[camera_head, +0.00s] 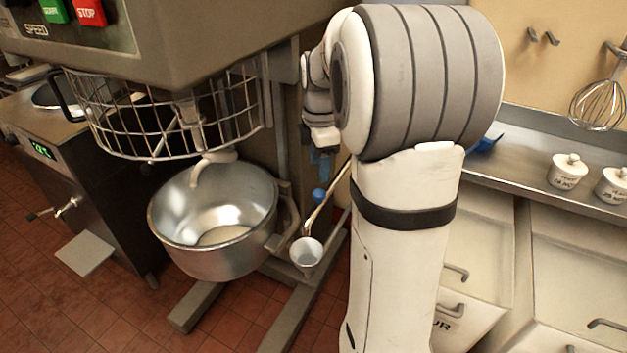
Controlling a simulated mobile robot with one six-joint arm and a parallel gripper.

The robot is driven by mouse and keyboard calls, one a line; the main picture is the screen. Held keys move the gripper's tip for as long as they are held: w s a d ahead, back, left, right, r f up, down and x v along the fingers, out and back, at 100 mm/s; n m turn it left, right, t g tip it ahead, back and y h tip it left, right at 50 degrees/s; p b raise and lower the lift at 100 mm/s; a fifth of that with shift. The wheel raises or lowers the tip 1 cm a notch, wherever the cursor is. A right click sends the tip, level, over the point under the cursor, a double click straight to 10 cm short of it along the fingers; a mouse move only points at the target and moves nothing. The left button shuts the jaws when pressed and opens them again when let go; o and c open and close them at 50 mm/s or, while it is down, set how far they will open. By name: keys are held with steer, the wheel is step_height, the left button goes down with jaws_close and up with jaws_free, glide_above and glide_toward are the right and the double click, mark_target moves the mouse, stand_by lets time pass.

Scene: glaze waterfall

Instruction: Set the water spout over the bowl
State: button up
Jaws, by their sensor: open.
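The steel mixer bowl (168,222) sits under the mixer head, with the pale hook hanging into its opening. The water spout appears to be the slanting brass-coloured pipe (327,208), with a blue knob (318,195) and a flared cup-like end (306,253). That end is to the right of the bowl, outside its rim. My gripper (321,166), partly hidden behind my arm, points down just above the blue knob. It is open and looks empty. I cannot tell whether its blue fingertips touch the knob or pipe.
The wire guard (165,110) hangs above the bowl. A mixer column (284,120) stands behind my gripper. A dark machine with a tap (68,207) is at left. At right, a steel counter (520,160) holds white lidded jars (567,171); a whisk (598,103) hangs above.

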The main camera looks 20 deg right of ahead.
mark_target(319, 192)
step_height(319, 192, down, 8)
steer(key=shift+r, duration=0.1)
stand_by(0.4)
steer(key=shift+d, duration=0.1)
jaws_close()
stand_by(0.4)
